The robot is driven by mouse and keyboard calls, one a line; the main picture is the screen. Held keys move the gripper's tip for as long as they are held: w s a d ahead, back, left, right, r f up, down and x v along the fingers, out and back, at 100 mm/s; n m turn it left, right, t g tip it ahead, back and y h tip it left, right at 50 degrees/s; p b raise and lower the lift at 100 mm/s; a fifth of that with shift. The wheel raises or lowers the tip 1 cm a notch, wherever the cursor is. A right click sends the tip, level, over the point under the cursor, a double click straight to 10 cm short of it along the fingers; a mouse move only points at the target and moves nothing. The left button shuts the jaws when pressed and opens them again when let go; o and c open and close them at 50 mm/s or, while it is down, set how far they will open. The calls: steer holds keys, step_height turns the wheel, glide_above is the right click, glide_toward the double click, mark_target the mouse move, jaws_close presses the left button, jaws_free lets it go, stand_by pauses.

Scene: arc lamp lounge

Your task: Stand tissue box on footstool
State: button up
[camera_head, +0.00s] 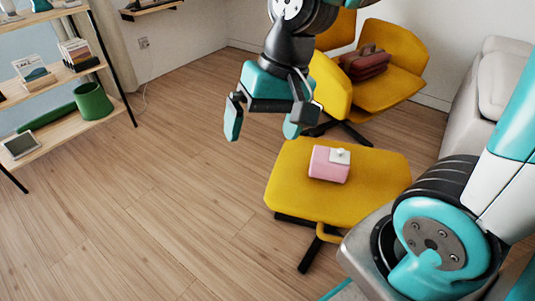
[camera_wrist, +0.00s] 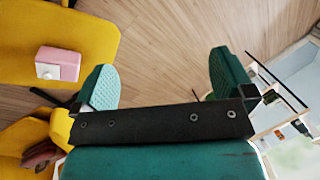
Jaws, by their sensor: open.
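The pink tissue box (camera_head: 329,164), with a white tissue on top, stands upright on the yellow footstool (camera_head: 370,192), a little back from the middle of its seat. In the wrist view the tissue box (camera_wrist: 60,64) also rests on the yellow footstool (camera_wrist: 95,35) at the left. My gripper (camera_head: 262,128) is open and empty, up above the floor to the left of the box and apart from it. Its two fingertips (camera_wrist: 160,85) are spread wide in the wrist view, with bare floor showing between them.
A yellow chair (camera_head: 385,85) holding a brown-red bag (camera_head: 365,63) stands behind the footstool. A pale sofa (camera_head: 490,95) is at the right. A shelf (camera_head: 60,80) with books and a green pot (camera_head: 93,102) stands at the left. The wooden floor between is clear.

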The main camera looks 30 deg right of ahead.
steer(key=s+a+r+n, duration=0.2)
steer(key=s+a+n, duration=0.3)
steer(key=s+n, duration=0.3)
steer(key=shift+s+r+n+g+y, duration=0.2)
steer(key=shift+s+n+g+y, duration=0.2)
stand_by(0.4)
